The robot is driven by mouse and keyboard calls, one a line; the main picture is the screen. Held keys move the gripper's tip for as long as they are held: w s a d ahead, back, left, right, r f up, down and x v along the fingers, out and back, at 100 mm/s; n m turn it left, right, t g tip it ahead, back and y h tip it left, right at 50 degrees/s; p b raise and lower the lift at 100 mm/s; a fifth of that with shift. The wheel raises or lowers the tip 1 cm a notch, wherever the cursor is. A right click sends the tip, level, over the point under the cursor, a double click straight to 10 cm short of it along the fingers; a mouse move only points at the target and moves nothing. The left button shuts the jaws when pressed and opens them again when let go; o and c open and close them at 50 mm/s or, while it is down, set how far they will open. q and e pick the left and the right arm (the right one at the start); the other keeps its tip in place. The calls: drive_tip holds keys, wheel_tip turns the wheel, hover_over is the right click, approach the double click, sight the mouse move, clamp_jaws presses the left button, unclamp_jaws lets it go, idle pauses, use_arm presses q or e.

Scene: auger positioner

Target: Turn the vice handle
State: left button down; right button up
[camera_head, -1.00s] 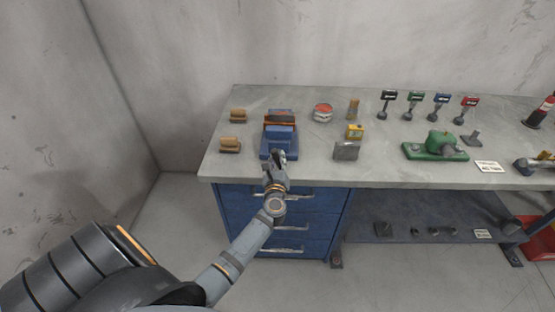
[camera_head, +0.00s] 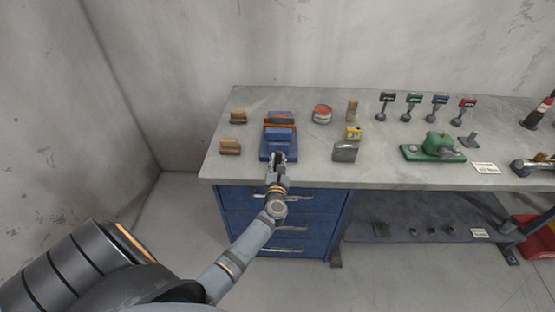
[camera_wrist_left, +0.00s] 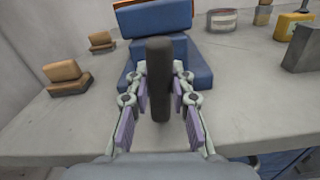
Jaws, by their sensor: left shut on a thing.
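The blue vice (camera_head: 279,139) stands near the left front edge of the bench. Its blue body and an orange part also show in the left wrist view (camera_wrist_left: 190,62). The dark vice handle (camera_wrist_left: 158,80) stands upright in that view, in front of the vice body. My left gripper (camera_head: 278,158) is at the front of the vice. In the left wrist view its purple-padded fingers (camera_wrist_left: 159,92) lie on both sides of the handle, shut on it. In the head view the handle is largely hidden by the gripper. My right gripper is not in view.
Two wooden-handled blocks (camera_head: 230,146) lie left of the vice. A red-and-white tin (camera_head: 322,113), a yellow item (camera_head: 353,133) and a grey block (camera_head: 345,152) stand to its right. A green machine (camera_head: 434,147) is farther right. Blue drawers (camera_head: 290,222) are below the bench top.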

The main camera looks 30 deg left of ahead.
use_arm(q)
drive_tip(key=m+p, duration=0.1)
drive_tip(key=m, duration=0.3)
drive_tip(key=shift+m+p, duration=0.3)
drive_tip(key=shift+p, duration=0.05)
drive_tip(key=shift+w+d+m+p, duration=0.1)
drive_tip(key=shift+m+p, duration=0.5)
drive_tip(key=shift+m, duration=1.1)
drive_tip(key=shift+f+m, duration=0.1)
drive_tip(key=shift+m, duration=0.2)
drive_tip(key=c, duration=1.2)
unclamp_jaws()
drive_tip(key=shift+o, duration=0.2)
drive_tip(key=v, duration=1.2)
